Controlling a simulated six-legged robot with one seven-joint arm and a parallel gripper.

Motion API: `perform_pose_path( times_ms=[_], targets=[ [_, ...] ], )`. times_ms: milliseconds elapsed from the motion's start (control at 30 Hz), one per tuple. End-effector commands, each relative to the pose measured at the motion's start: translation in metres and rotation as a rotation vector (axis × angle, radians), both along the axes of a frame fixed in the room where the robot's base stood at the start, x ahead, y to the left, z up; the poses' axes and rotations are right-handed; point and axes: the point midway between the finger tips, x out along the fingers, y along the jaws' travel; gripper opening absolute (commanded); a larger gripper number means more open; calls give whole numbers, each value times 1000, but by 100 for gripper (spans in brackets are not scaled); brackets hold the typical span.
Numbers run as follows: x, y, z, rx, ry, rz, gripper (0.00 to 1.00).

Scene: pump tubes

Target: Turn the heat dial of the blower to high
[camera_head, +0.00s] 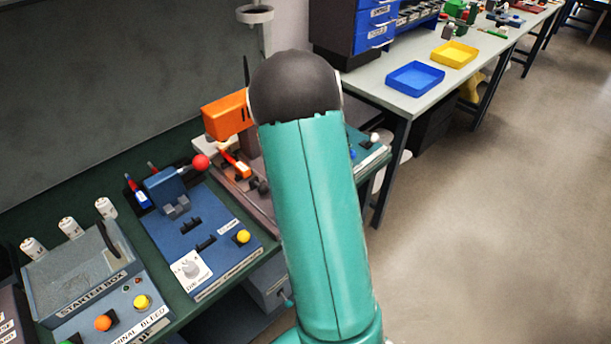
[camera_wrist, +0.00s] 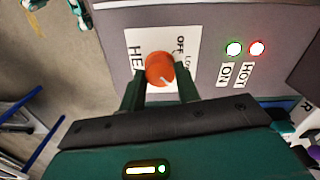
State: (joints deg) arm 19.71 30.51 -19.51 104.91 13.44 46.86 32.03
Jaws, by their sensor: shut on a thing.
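In the wrist view, the heat dial (camera_wrist: 159,66) is an orange round knob on a white label plate (camera_wrist: 141,42) on a grey panel. The plate reads OFF, part of LOW, and the start of a word, HE. My gripper (camera_wrist: 160,80) has a finger on each side of the dial and is shut on it. A short white pointer mark shows on the knob's lower edge, toward my gripper. Any marking for high is hidden. In the head view, my arm hides the dial and gripper.
Beside the dial, a green ON light (camera_wrist: 234,49) and a red HOT light (camera_wrist: 257,48) are lit. In the head view, a starter box (camera_head: 85,275) and a blue device (camera_head: 190,235) stand on the left bench. A blue tray (camera_head: 415,78) lies on the right bench; open floor is at right.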

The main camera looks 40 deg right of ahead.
Motion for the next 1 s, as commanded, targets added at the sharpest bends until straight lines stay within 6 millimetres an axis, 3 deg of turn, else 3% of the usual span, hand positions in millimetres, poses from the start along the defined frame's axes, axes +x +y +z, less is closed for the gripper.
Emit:
perform_pose_path(
  times_ms=[33, 100, 133, 533, 667, 1000],
  targets=[
    [1, -1, 1, -2, -2, -1, 38],
    [1, -1, 1, -2, -2, -1, 52],
    [0, -1, 1, -1, -2, -1, 54],
    [1, 0, 9, -2, -2, 1, 54],
    [1, 0, 30, -2, -5, 1, 54],
    [1, 0, 105, -2, -6, 1, 54]
  ],
)
